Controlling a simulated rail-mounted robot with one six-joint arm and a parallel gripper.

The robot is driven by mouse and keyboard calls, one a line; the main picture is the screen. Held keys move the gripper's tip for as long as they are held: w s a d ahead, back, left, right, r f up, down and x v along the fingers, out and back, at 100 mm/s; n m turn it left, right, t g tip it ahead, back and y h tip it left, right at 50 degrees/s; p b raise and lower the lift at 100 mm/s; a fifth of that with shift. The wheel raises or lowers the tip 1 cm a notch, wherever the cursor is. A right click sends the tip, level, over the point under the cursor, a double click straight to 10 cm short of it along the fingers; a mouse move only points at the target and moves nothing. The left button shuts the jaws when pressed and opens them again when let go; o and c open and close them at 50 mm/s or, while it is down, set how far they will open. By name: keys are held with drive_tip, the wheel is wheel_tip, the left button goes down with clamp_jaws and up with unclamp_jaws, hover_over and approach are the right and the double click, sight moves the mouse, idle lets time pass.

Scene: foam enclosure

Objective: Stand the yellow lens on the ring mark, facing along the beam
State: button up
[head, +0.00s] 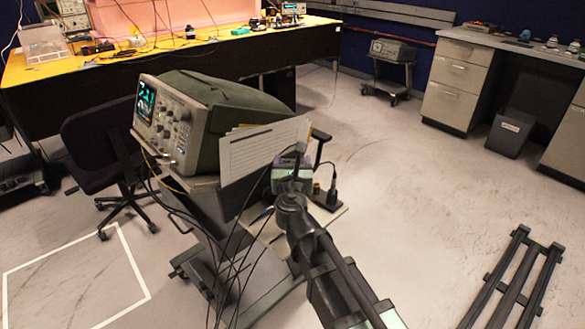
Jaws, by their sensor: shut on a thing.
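My arm reaches from the bottom of the head view to the cart in the middle. My gripper (290,166) is small and mostly hidden behind its own wrist, in front of the papers. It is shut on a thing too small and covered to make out. I cannot identify the yellow lens for certain. A tiny brass-yellow piece (316,189) shows just right of my wrist. The ring mark and the beam cannot be made out.
An oscilloscope (190,122) and upright papers (262,148) stand close left of my gripper. A dark post (332,190) stands close right. Cables hang down the cart's front. A chair (98,140) and yellow-topped bench (175,52) lie behind.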

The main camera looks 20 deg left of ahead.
wheel_tip(320, 180, up, 20)
drive_tip(key=p, duration=1.9)
drive_tip(key=shift+f, duration=0.35)
